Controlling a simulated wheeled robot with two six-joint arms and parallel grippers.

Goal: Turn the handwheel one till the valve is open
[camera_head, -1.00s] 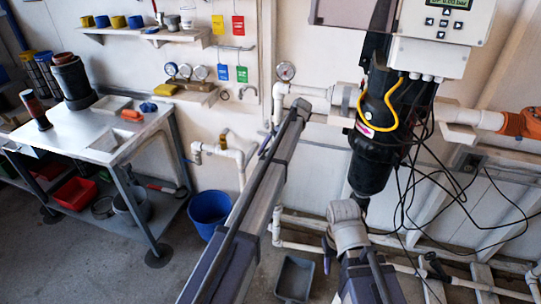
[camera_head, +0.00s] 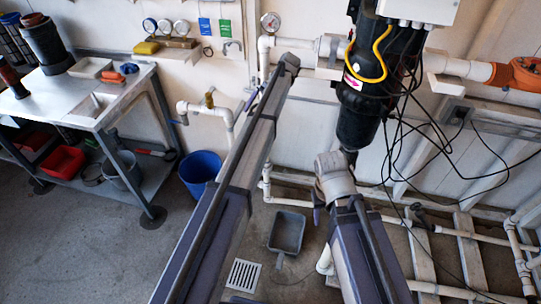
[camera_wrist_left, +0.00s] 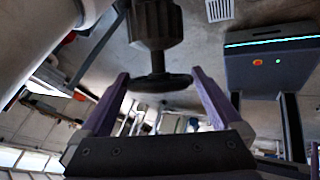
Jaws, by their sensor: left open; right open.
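In the left wrist view a dark round handwheel (camera_wrist_left: 162,83) shows edge-on below a dark ribbed body (camera_wrist_left: 156,22), joined by a short stem. My left gripper (camera_wrist_left: 160,73) is open, with one purple finger on each side of the wheel; I cannot tell whether they touch it. In the head view my left arm reaches toward the wall pipes, and the wheel is hidden or too small to make out. My right gripper (camera_head: 318,205) is below the black reactor vessel (camera_head: 362,110), open, with only part of a purple finger showing past the wrist.
White pipes (camera_head: 225,120) run along the wall, with a pressure gauge (camera_head: 271,22) above. Loose black cables hang beside the vessel. A blue bucket (camera_head: 200,172), a grey tray (camera_head: 287,232) and a floor grate (camera_head: 243,275) are on the floor. A workbench (camera_head: 85,108) stands at left.

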